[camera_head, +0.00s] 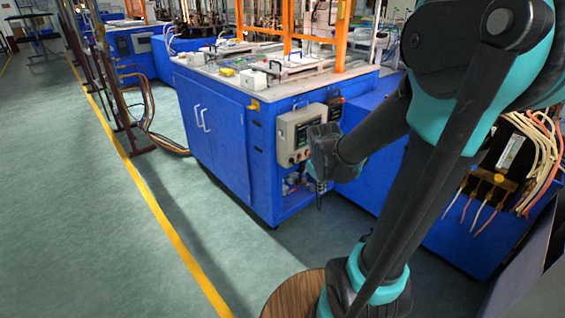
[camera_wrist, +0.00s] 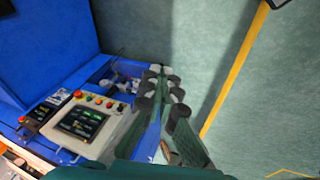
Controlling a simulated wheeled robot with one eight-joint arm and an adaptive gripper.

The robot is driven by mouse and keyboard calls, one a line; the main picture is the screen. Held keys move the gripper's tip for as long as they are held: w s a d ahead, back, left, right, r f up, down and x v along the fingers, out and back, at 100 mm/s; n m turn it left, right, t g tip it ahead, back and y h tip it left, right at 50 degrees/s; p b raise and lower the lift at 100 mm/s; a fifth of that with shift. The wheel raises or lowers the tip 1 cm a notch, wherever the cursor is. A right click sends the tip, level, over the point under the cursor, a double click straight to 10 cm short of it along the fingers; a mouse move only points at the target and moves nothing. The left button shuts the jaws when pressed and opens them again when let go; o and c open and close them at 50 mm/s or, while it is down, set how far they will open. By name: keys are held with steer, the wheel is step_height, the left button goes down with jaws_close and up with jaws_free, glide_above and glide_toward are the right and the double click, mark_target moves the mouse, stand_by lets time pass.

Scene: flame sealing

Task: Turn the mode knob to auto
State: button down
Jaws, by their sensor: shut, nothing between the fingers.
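A light grey control box (camera_head: 300,133) with a dark screen is mounted on the front of the blue cabinet. In the wrist view the control box (camera_wrist: 63,146) is at lower left, tilted, with a row of small red, orange and dark controls (camera_wrist: 99,102) along one edge. The mode knob is too small to tell apart from the other controls, and its setting cannot be read. My gripper (camera_head: 319,203) points down just right of the box and hides part of its right side. In the wrist view my gripper (camera_wrist: 164,78) is shut and empty, apart from the controls.
The blue cabinet (camera_head: 213,134) carries a worktop with small equipment. A smaller black control unit (camera_wrist: 38,115) sits beside the control box. Orange posts (camera_head: 342,35) rise from the worktop. Open green floor (camera_head: 85,225) with a yellow line lies at left.

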steer(key=w+a+n+h, duration=0.2)
steer(key=w+n, duration=0.4)
steer(key=w, duration=0.8)
steer(key=n+t+h, duration=0.1)
steer(key=n+h, duration=0.2)
steer(key=n, duration=1)
glide_toward(293, 163)
step_height(293, 163, down, 3)
steer(key=s, duration=0.2)
steer(key=shift+n+h, duration=0.3)
steer(key=w+d, duration=0.1)
steer(key=w+d+f, duration=0.1)
steer(key=w, duration=0.1)
steer(key=shift+w+f, duration=0.2)
steer(key=shift+w, duration=0.05)
steer(key=shift+w+d, duration=0.3)
steer(key=shift+d, duration=0.15)
steer(key=shift+d, duration=0.15)
